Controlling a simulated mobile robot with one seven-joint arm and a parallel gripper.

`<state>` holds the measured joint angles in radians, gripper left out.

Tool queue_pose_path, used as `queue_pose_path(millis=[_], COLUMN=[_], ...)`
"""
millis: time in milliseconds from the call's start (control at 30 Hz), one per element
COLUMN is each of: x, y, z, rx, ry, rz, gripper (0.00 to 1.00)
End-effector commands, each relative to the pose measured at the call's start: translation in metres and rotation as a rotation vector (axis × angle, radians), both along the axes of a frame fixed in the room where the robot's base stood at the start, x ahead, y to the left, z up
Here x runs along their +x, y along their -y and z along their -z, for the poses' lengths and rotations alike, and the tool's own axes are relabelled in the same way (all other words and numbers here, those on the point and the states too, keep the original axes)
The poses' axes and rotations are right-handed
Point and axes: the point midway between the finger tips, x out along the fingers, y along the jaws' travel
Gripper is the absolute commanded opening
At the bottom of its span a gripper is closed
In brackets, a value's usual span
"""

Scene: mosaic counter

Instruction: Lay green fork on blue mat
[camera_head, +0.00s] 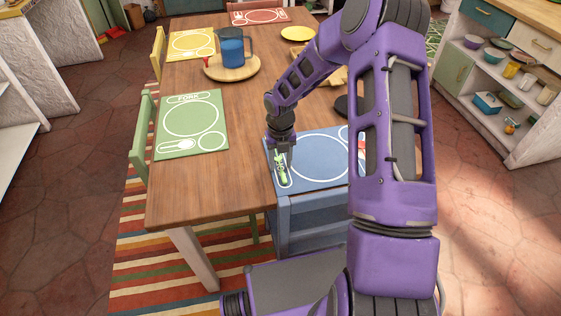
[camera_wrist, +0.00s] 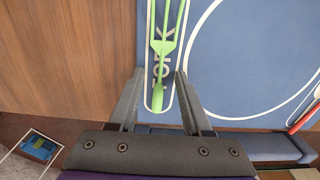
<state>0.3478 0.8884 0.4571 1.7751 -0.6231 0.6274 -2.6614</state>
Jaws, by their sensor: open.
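The green fork (camera_head: 281,170) lies on the left part of the blue mat (camera_head: 318,172), within the white outline lettered as a fork. In the wrist view the fork (camera_wrist: 164,47) runs lengthwise over that outline on the mat (camera_wrist: 225,60), covering part of the lettering. My gripper (camera_wrist: 158,75) is open, with one finger on each side of the fork and a gap on both sides. In the head view my gripper (camera_head: 281,151) points down over the mat's left side, just above the fork. My arm hides the mat's right part.
A red utensil (camera_wrist: 303,118) shows at the mat's right. A green mat (camera_head: 191,143) lies to the left. A blue pitcher (camera_head: 231,46) stands on a round wooden board (camera_head: 247,73) farther back. A blue chair (camera_head: 310,222) stands at the near table edge.

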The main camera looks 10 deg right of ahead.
Motion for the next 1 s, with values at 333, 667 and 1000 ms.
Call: queue_pose_path(millis=[333,667,1000], x=[0.001,0.000,0.000], y=[0.001,0.000,0.000], z=[-0.060,-0.114,-0.122], rx=[-0.001,0.000,0.000], ry=[0.005,0.002,0.000], rz=[0.000,0.001,0.000], gripper=[0.49,0.49,0.49])
